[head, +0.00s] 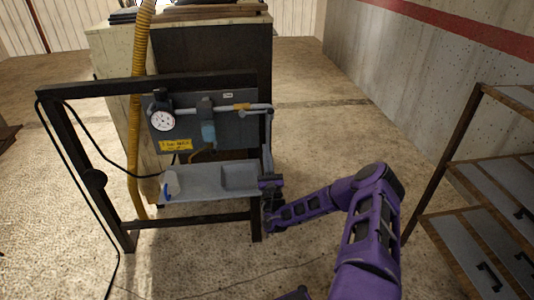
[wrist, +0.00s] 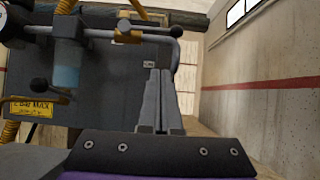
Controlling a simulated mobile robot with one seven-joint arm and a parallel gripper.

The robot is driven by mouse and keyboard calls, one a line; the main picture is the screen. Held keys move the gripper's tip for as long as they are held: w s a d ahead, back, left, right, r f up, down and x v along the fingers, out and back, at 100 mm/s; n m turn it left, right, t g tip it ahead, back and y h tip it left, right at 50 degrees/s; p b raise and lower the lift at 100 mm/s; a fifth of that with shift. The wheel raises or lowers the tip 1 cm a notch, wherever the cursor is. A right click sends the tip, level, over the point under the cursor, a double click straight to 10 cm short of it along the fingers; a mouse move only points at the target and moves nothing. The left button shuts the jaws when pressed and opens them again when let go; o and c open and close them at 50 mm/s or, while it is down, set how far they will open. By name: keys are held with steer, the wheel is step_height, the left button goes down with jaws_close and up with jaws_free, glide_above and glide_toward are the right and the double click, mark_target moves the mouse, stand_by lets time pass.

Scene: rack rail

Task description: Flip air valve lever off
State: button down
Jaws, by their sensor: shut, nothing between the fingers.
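The air panel (head: 232,133) is a dark grey board on a dark frame. A grey pipe runs along its top, with a short yellow piece (head: 241,106) that appears to be the air valve; it also shows in the wrist view (wrist: 128,37). A dark round knob (wrist: 176,31) sits by the pipe's right bend. Which part is the lever, and its exact position, I cannot tell. My gripper (head: 267,151) is at the panel's right side, below the pipe bend. In the wrist view its fingers (wrist: 158,75) are together and empty, with their tips below the pipe.
A round gauge (head: 162,120) and a blue-bowled filter (head: 208,132) are on the panel. A grey tray (head: 211,193) below holds a small bottle (head: 171,184). A yellow hose (head: 137,100) stands at left. A drawer rack (head: 480,190) stands at right, with open floor between.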

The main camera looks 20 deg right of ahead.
steer(key=w+d+r, duration=0.1)
steer(key=w+r, duration=0.5)
steer(key=r, duration=0.1)
steer(key=shift+d+r+b, duration=0.3)
steer(key=shift+r, duration=0.1)
steer(key=shift+d+r+n+y+p, duration=0.1)
steer(key=shift+r+n+y+p, duration=0.05)
steer(key=shift+n+y+p, duration=0.4)
